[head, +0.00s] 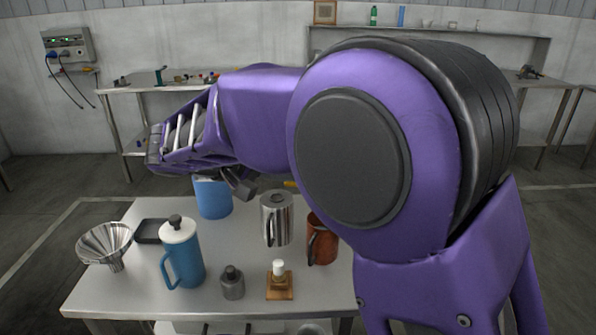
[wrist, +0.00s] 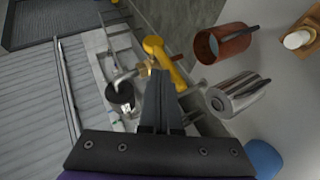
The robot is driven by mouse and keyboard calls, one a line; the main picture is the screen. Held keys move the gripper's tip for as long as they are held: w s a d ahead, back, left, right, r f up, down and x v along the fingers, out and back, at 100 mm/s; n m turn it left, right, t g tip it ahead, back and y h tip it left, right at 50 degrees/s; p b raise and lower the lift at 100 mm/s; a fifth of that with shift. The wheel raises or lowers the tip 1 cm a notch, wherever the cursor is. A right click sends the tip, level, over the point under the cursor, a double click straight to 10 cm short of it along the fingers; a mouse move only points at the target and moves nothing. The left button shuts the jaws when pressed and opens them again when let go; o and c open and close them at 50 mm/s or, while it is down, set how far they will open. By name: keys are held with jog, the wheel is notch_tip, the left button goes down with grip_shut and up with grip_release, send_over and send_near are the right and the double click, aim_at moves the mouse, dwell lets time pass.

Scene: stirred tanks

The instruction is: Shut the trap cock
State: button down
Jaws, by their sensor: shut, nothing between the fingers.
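The trap cock shows in the wrist view as a yellow lever (wrist: 165,60) on a brass fitting with a short metal pipe. The lever runs slantwise from upper left to lower right. My gripper (wrist: 159,74) is shut and empty, and its fingertips overlap the lever's near side in that view. I cannot tell whether they touch it. In the head view, my gripper (head: 240,186) hangs past the far edge of the table behind the jugs. Only a sliver of yellow (head: 291,184) shows there, and the rest of the cock is hidden.
A steel jug (head: 277,218), a brown mug (head: 322,240), a blue container (head: 213,198), a blue pitcher (head: 182,252) and a funnel (head: 104,243) stand on the table (head: 135,297). A black cup (wrist: 120,96) sits below the pipe, left of the lever.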

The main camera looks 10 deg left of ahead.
jog(key=shift+a+f, duration=0.1)
jog(key=shift+f, duration=0.2)
dwell(0.4)
